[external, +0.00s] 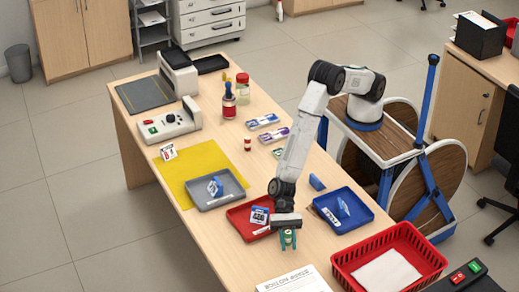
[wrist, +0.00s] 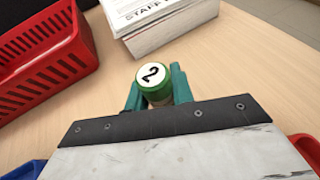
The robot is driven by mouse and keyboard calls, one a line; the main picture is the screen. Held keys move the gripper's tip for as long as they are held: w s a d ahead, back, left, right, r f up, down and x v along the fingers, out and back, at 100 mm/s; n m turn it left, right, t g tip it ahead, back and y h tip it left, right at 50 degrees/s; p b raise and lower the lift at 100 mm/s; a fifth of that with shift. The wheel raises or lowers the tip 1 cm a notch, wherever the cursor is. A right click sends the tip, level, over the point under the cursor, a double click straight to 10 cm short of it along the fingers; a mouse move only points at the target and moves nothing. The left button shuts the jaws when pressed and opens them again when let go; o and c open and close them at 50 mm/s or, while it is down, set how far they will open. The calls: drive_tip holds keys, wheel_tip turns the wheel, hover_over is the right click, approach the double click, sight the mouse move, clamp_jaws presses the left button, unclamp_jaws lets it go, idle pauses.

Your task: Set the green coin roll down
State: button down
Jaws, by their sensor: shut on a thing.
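The green coin roll (wrist: 153,76) has a white top marked "2" and stands between the teal fingers of my gripper (wrist: 157,92) in the wrist view. My gripper is shut on it. In the external view my gripper (external: 288,238) is low over the counter (external: 240,264), in front of the red and blue trays, and the coin roll (external: 288,237) shows between the fingers. Whether the roll's bottom touches the counter cannot be told.
A red tray (external: 238,220) and a blue tray (external: 327,215) lie close behind my gripper. A red basket (external: 345,272) stands to the right. A stack of staff notices (wrist: 165,18) lies near the front edge. Bare counter surrounds the roll.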

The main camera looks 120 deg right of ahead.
sight(281, 259)
drive_tip(key=w, duration=0.1)
drive_tip(key=w+a, duration=0.1)
drive_tip(key=w, duration=0.1)
drive_tip(key=shift+w+a+f, duration=0.15)
drive_tip(key=shift+a, duration=0.1)
drive_tip(key=shift+f, duration=1.75)
drive_tip(key=shift+f, duration=0.1)
drive_tip(key=c, duration=1.2)
unclamp_jaws()
drive_tip(key=shift+d+r, duration=0.2)
drive_tip(key=v, duration=1.1)
drive_tip(key=shift+s+d, duration=0.25)
